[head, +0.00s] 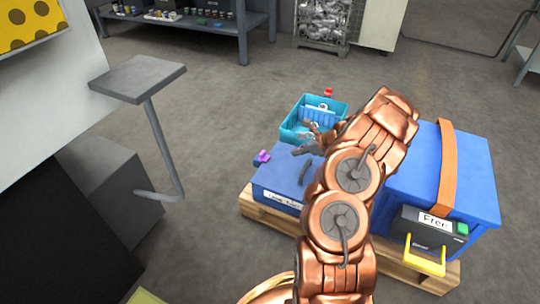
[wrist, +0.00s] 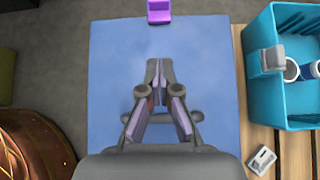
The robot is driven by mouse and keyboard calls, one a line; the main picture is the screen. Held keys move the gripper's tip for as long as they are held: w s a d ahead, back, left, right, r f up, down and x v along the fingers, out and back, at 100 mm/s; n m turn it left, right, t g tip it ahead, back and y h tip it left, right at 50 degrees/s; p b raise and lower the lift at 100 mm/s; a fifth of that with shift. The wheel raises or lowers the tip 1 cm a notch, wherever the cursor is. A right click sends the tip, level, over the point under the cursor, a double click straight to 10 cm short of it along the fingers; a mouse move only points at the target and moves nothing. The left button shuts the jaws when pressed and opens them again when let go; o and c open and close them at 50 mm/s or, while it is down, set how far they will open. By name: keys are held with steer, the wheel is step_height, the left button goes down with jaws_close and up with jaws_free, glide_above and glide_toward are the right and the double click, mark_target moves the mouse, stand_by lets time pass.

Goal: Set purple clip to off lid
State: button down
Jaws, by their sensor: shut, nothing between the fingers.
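The purple clip (head: 262,157) sits at the edge of the smaller blue box's lid (head: 272,181). In the wrist view the clip (wrist: 158,11) is at the top, at the far edge of the blue lid (wrist: 112,75). My gripper (head: 300,150) is above the lid, apart from the clip. In the wrist view its fingers (wrist: 158,75) are shut and empty, pointing towards the clip's side of the lid. My arm hides part of this box.
A teal crate (head: 291,129) with things inside stands beside the box; a red piece (head: 328,92) is at its rim. A large blue case (head: 472,170) with an orange strap shares the wooden pallet (head: 247,205). A grey post with a plate (head: 138,78) stands left.

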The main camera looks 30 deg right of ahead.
mark_target(264, 156)
steer(key=shift+w+a+f, duration=0.2)
steer(key=shift+w+f, duration=0.1)
steer(key=shift+f, duration=0.15)
steer(key=b+x, duration=0.5)
steer(key=x, duration=0.4)
steer(key=shift+w+a+f, duration=0.1)
steer(key=shift+w+f, duration=0.1)
steer(key=shift+w, duration=0.1)
steer(key=shift+w+a+r+b, duration=0.15)
steer(key=shift+w+a+b, duration=0.35)
steer(key=shift+w, duration=0.4)
steer(key=shift+w+a+r, duration=0.15)
steer(key=shift+w+a, duration=0.25)
steer(key=shift+w, duration=0.2)
